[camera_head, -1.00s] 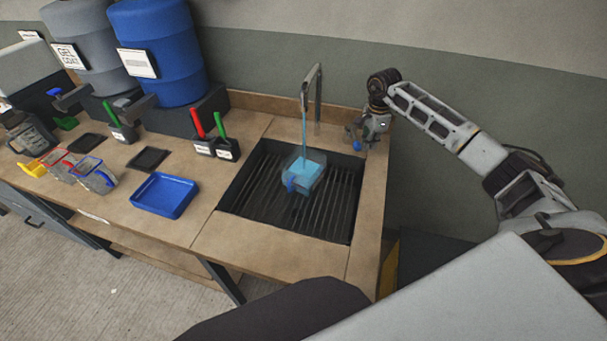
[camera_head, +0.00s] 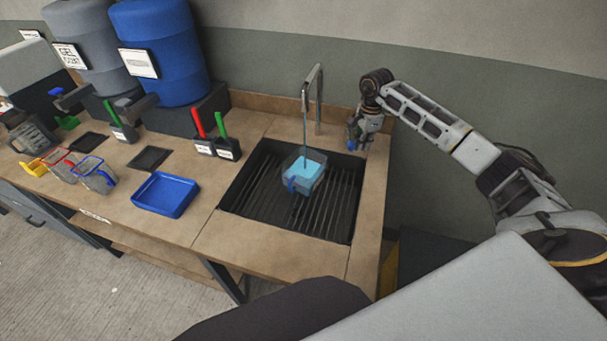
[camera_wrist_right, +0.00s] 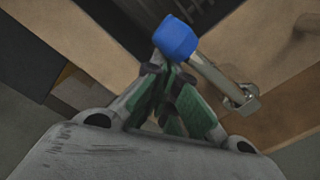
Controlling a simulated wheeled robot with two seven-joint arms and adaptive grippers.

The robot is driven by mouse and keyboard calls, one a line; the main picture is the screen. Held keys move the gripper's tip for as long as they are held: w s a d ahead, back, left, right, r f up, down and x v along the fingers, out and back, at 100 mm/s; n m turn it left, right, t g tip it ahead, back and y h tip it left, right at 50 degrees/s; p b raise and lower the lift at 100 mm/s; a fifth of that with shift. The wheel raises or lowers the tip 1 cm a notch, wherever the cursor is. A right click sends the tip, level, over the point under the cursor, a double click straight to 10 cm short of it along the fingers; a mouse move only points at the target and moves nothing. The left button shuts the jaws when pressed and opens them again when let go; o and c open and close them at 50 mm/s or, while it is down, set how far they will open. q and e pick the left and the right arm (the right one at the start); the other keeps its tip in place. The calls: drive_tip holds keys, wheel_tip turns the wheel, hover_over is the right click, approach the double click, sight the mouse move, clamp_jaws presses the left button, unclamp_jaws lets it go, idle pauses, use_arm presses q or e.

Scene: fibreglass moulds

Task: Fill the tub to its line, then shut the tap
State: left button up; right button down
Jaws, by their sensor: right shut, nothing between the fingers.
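The clear tub (camera_head: 303,178) with a blue handle stands upright on the slatted sink floor under the tap spout (camera_head: 305,95). Light blue water fills much of it; I cannot make out its line. A thin, dark stream still shows between spout and tub. My right gripper (camera_head: 355,140) is at the tap's blue-tipped lever, right of the sink. In the right wrist view the shut, empty fingers (camera_wrist_right: 160,68) are right at the blue knob (camera_wrist_right: 176,38), touching or nearly so; the grey lever (camera_wrist_right: 215,75) runs to the right. My left gripper is not in view.
The dark slatted sink (camera_head: 250,200) is set into the wooden bench. To its left are a blue tray (camera_head: 165,194), several jugs with coloured rims, and holders with red and green handles. A blue drum (camera_head: 165,70) and a grey drum (camera_head: 85,60) stand behind.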

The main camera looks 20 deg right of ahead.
wheel_tip(320, 180, up, 8)
drive_tip(key=p, duration=0.4)
drive_tip(key=shift+s+d+p, duration=0.3)
drive_tip(key=shift+s, duration=0.15)
idle(0.7)
idle(1.1)
